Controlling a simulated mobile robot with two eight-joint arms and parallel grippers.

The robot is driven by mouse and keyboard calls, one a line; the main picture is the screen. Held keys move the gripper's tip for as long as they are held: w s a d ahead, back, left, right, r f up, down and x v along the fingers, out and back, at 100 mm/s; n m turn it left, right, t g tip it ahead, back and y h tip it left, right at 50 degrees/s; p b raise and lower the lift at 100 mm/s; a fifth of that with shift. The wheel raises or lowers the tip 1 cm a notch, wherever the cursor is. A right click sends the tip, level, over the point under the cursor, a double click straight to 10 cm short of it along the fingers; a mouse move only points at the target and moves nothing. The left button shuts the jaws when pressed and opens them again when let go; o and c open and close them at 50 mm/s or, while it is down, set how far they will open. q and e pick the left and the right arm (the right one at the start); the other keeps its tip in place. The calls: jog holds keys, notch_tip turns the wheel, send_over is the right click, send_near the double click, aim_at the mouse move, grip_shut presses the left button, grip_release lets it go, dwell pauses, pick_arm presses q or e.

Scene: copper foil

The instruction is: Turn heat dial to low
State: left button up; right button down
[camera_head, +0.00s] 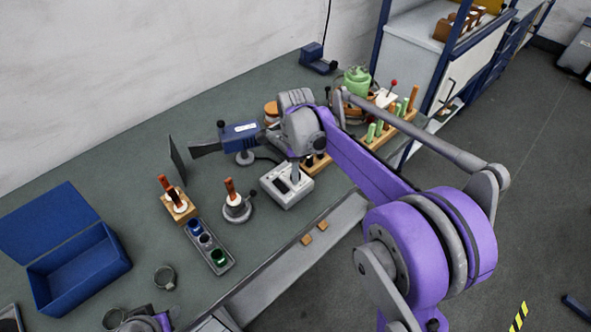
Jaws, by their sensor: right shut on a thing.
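A small light-grey control box (287,197) with a dark panel on its top stands near the front edge of the green bench. A blue heat tool (240,136) with a dark flared nozzle stands on a stand behind the box. Part of my left arm shows at the bottom left edge; its fingers cannot be made out.
A blue open box (85,268) lies at the left of the bench. A tray of small jars (206,244), a round holder (237,209) and a wooden block (178,207) stand left of the control box. A wooden tool rack (385,131) and a green canister (357,80) are behind right.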

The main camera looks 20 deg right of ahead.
pick_arm(q)
jog(key=shift+f, duration=0.2)
pick_arm(e)
jog(key=n, duration=0.4)
jog(key=shift+n, duration=0.4)
pick_arm(q)
jog(key=shift+s+f, duration=0.1)
pick_arm(e)
jog(key=n, duration=0.4)
jog(key=shift+n, duration=0.3)
pick_arm(q)
jog(key=shift+b, duration=0.3)
pick_arm(e)
jog(key=n, duration=0.4)
pick_arm(q)
jog(key=shift+f, duration=0.1)
pick_arm(e)
jog(key=shift+n, duration=2.3)
jog(key=c, duration=0.5)
grip_release()
